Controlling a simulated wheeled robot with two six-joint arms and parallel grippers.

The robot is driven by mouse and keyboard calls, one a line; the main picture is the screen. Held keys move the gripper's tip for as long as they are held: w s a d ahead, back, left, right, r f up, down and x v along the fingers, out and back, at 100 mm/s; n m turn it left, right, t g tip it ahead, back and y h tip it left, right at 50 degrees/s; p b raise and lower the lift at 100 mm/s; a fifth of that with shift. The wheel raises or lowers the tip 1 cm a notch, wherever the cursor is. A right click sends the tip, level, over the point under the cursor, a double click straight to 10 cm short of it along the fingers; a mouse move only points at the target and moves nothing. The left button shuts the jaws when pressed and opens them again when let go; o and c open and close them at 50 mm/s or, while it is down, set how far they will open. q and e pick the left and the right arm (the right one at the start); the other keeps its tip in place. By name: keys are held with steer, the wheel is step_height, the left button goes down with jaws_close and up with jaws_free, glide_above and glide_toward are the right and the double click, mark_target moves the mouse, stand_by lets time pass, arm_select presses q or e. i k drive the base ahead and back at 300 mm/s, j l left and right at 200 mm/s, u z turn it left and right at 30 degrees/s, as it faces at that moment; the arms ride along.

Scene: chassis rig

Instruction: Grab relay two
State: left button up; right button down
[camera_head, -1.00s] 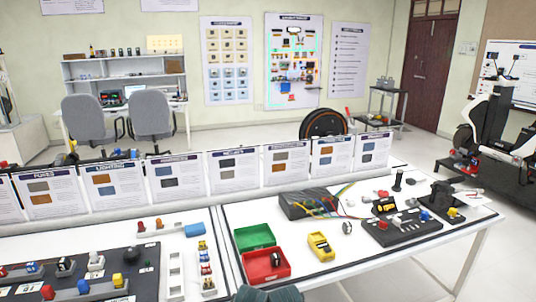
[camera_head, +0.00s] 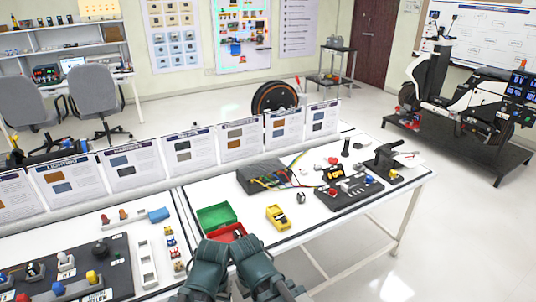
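No part is legibly marked as relay two, so I cannot tell which one it is. A strip of several small coloured parts (camera_head: 171,240) lies on the left table. A small dark and white part (camera_head: 300,198) stands on the right table, beside a yellow meter (camera_head: 278,217). A red bin (camera_head: 213,238) sits below an open green bin (camera_head: 216,217), partly hidden by my arms. Two teal links of my arms rise at the bottom centre, side by side. No gripper fingertips show.
A wired grey box (camera_head: 264,176) and a black switch panel (camera_head: 349,191) sit on the right table. A row of upright cards (camera_head: 182,151) lines the back edge. A black parts board (camera_head: 75,265) lies at left. Open floor is at right.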

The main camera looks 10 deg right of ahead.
mark_target(300, 195)
steer(key=i+l+z, duration=0.35)
steer(key=l, duration=0.15)
steer(key=i+l+z, duration=0.7)
steer(key=i, duration=0.1)
